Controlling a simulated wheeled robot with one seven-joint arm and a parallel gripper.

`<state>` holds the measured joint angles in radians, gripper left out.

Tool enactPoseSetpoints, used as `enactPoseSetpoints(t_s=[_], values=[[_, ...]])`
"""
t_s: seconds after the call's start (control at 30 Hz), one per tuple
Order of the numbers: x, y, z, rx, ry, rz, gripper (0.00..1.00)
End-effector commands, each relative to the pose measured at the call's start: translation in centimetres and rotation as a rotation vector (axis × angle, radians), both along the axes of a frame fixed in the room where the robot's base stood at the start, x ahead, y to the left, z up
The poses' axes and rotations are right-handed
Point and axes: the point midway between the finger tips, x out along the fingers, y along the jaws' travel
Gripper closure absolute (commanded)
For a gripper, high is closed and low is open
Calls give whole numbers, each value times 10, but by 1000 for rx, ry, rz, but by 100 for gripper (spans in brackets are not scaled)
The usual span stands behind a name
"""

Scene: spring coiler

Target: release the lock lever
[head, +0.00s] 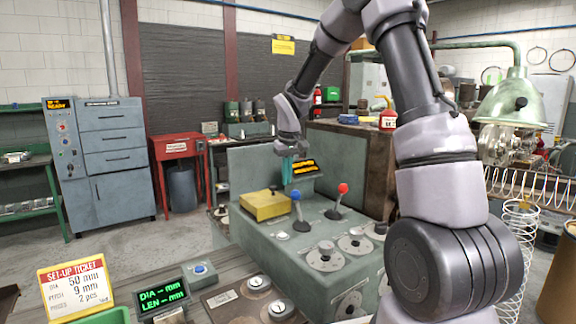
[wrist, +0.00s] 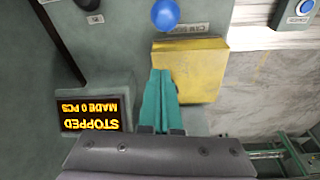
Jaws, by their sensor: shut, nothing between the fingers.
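Two levers stand on the grey-green machine console, one with a blue ball knob (head: 296,195) and one with a red ball knob (head: 343,188). I cannot tell from any readable label which is the lock lever. The blue knob (wrist: 165,14) also shows at the top edge of the wrist view. My gripper (head: 287,181) has teal fingers, shut and empty, pointing down over the back of the console. In the wrist view the fingertips (wrist: 161,73) appear over the left part of a yellow block (wrist: 200,72), apart from the blue knob.
The yellow block (head: 265,205) sits left of the blue lever. A lit display (wrist: 90,112) reads STOPPED, MADE 0 PCS. Round dials (head: 325,256) lie in front of the levers. A set-up ticket (head: 75,288) and a green DIA/LEN display (head: 162,296) stand at the front left.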

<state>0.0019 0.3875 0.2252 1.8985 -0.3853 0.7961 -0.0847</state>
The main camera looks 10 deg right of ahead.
Motion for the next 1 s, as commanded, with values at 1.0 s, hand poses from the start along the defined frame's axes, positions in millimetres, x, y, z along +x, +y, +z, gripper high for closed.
enactPoseSetpoints(t_s=[1.0], values=[[-29, -9, -19, 7, -18, -1, 100]])
